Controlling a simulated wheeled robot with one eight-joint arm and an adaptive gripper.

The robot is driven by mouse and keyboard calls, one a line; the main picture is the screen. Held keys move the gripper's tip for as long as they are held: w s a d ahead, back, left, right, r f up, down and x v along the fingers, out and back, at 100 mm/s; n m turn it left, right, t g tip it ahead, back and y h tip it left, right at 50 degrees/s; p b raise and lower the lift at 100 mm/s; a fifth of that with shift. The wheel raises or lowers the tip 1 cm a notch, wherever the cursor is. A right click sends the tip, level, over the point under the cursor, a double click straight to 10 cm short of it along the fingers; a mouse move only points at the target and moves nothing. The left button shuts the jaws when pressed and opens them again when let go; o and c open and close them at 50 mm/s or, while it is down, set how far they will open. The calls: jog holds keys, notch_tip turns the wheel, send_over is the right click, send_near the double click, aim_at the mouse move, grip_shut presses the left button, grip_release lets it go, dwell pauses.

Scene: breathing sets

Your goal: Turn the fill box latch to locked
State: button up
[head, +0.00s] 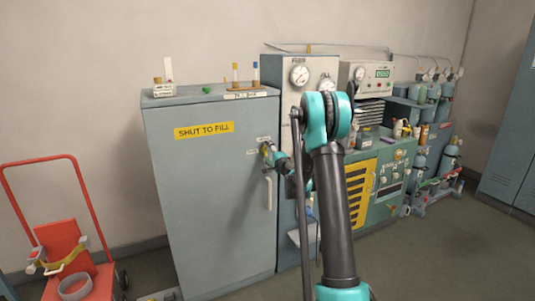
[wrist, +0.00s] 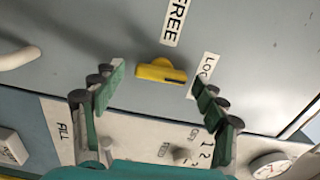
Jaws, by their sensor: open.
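The fill box (head: 205,185) is a tall grey cabinet in the head view, its door flat in the front and labelled SHUT TO FILL. Its latch (wrist: 160,71) is a small yellow knob in the wrist view, lying crosswise in the picture. A FREE label (wrist: 175,20) is above it, and a partly hidden label starting LOC (wrist: 206,72) is to its right. My gripper (wrist: 155,92) is open, with one finger on each side of the latch and nothing held. I cannot tell whether the fingers touch it.
A pale door handle (head: 268,192) is below my gripper. A gauge panel (head: 300,75) and a green bench (head: 375,185) stand to the right of the box. A red trolley (head: 75,245) stands at the left. The floor at the front right is clear.

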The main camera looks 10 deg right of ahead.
jog(key=v, duration=1.2)
